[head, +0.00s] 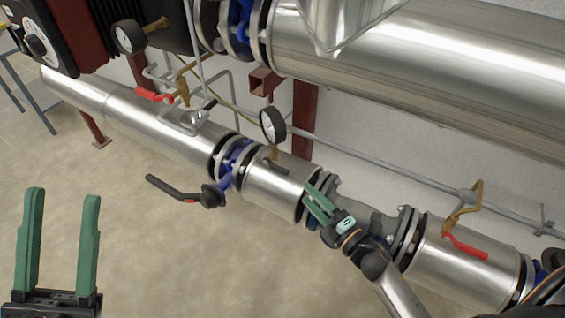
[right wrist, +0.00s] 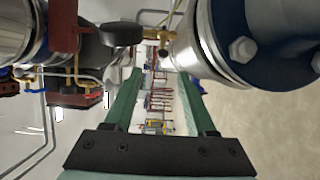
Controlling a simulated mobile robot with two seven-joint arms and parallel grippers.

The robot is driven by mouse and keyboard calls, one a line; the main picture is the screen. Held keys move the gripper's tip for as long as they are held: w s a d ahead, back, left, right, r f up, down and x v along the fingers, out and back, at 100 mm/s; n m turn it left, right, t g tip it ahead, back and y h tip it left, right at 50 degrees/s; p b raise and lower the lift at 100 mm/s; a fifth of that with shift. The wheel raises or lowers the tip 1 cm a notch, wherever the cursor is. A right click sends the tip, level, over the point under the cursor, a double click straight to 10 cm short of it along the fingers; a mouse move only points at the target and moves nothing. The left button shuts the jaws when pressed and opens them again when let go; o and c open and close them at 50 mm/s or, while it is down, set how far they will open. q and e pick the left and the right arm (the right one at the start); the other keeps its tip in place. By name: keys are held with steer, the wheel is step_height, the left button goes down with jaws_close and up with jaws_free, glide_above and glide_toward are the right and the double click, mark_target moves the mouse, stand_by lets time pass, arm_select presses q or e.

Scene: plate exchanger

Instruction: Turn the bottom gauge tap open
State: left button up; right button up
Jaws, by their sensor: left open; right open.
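The bottom gauge (head: 272,125) stands above the lower silver pipe in the head view. A small brass tap (head: 274,154) with a dark handle (head: 275,166) sits just below it on the pipe. In the right wrist view the gauge (right wrist: 122,33) is edge-on at the top, with the brass tap (right wrist: 157,34) beside the pipe end. My right gripper (head: 308,194) is open and empty, in front of the lower pipe, to the lower right of the tap and apart from it. Its green fingers also show in the right wrist view (right wrist: 160,75). My left gripper (head: 63,194) is open and empty over the floor.
A black-handled valve lever (head: 175,188) sticks out left of the lower pipe (head: 150,125). Red-handled taps show at the upper left (head: 153,95) and right (head: 465,245). Another gauge (head: 130,37) is higher up. A large pipe (head: 430,70) crosses above. The floor (head: 150,260) is clear.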

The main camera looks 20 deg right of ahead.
mark_target(286, 175)
steer(key=b+x, duration=0.1)
steer(key=x, duration=0.7)
steer(key=b+x, duration=0.1)
steer(key=x, duration=0.3)
steer(key=shift+w+a+f+b, duration=0.1)
steer(key=shift+f+b, duration=0.15)
steer(key=shift+b, duration=0.05)
jaws_close()
stand_by(0.9)
